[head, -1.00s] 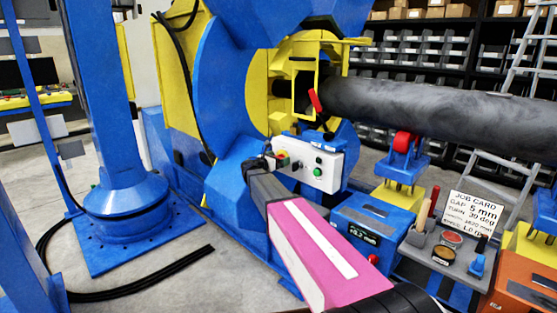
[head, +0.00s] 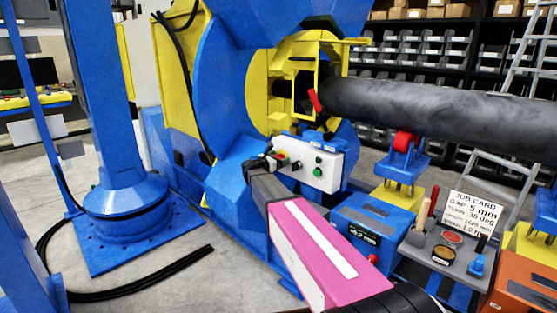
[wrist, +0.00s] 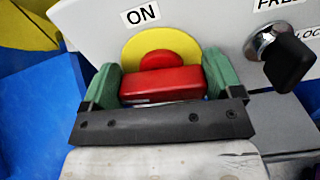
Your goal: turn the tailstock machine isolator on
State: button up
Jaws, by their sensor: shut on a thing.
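The tailstock machine isolator has a red handle (wrist: 162,84) in front of a yellow disc (wrist: 190,45) on a light grey panel. An ON label (wrist: 141,14) is above the disc. The handle's thick red bar lies crosswise in the wrist view. My gripper (wrist: 160,92) has its green fingers on both ends of this bar and is shut on it. In the head view my gripper (head: 268,161) is at the left end of the white control box (head: 325,171) and hides most of the isolator.
A black key-like knob (wrist: 287,60) sits right of the isolator, close to my right finger. A green button (head: 318,172) is on the box. A big dark pipe (head: 440,110) runs above right. A blue unit with a display (head: 365,225) and a job card (head: 471,214) stand at right.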

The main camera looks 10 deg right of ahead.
jog(key=m, duration=0.4)
jog(key=shift+s+d, duration=0.1)
jog(key=shift+s, duration=0.1)
jog(key=m, duration=0.4)
jog(key=shift+s+f, duration=0.1)
jog(key=shift+f, duration=0.1)
jog(key=m, duration=0.4)
jog(key=shift+s+d+f, duration=0.1)
jog(key=shift+d+f, duration=0.05)
jog(key=shift+f+m, duration=0.2)
jog(key=shift+m, duration=2)
jog(key=o, duration=0.7)
jog(key=shift+o, duration=0.2)
jog(key=v, duration=1.1)
